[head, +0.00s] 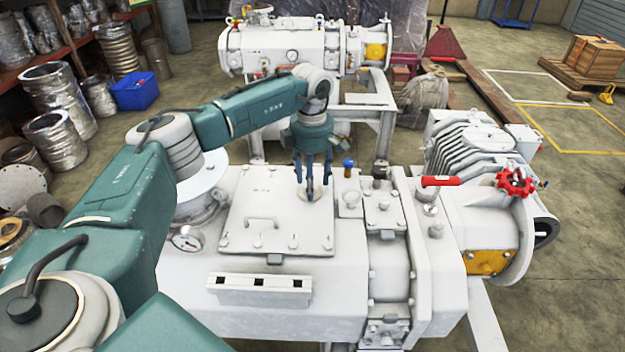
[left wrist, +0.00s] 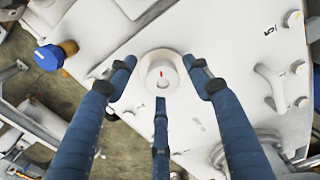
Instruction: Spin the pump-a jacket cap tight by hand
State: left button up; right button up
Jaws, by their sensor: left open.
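I see gaps between cap and fingers, and nothing is gripped. In the head view the fingers largely hide the cap. My right gripper is not in view.
A blue-topped brass fitting (left wrist: 50,57) stands close to the fingers, also seen in the head view (head: 348,164). A red-handled valve (head: 441,181) and red handwheel (head: 515,182) are farther right. A plate handle (head: 262,222) and gauge (head: 187,238) lie left. A second pump (head: 290,45) stands behind.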

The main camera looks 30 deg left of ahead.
pick_arm(q)
notch_tip(320, 180, up, 12)
dwell(0.4)
dwell(0.4)
